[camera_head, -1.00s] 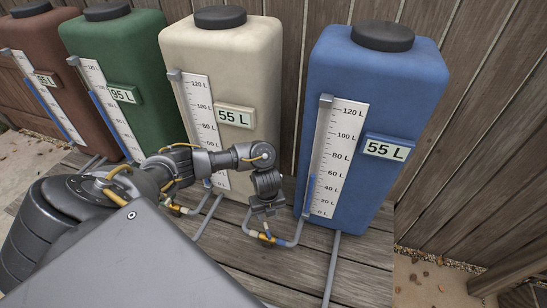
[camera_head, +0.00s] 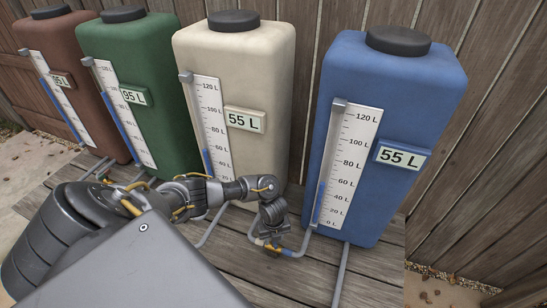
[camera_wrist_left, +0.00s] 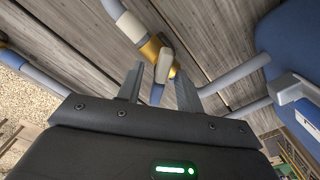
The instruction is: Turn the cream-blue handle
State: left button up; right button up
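The cream-blue valve (camera_head: 270,247) sits low on the pipe between the cream tank (camera_head: 270,75) and the blue tank (camera_head: 345,85). It has a gold body with a cream and a blue band. My right gripper is not in view.
Both tanks carry 55 L labels. A green tank (camera_head: 165,60) and a brown tank (camera_head: 85,60) with 95 L labels stand left. Grey pipes (camera_head: 342,275) run along the wooden deck (camera_head: 375,275). A plank wall (camera_head: 470,190) closes the back and right.

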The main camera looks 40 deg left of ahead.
pick_arm(q)
grip_shut()
dwell(0.4)
jog(key=m+b, duration=0.2)
jog(key=m, duration=0.1)
jog(key=shift+f+m, duration=0.15)
jog(key=shift+m, duration=0.15)
jog(key=shift+m+b, duration=1.15)
jog(key=shift+m, duration=0.35)
grip_release()
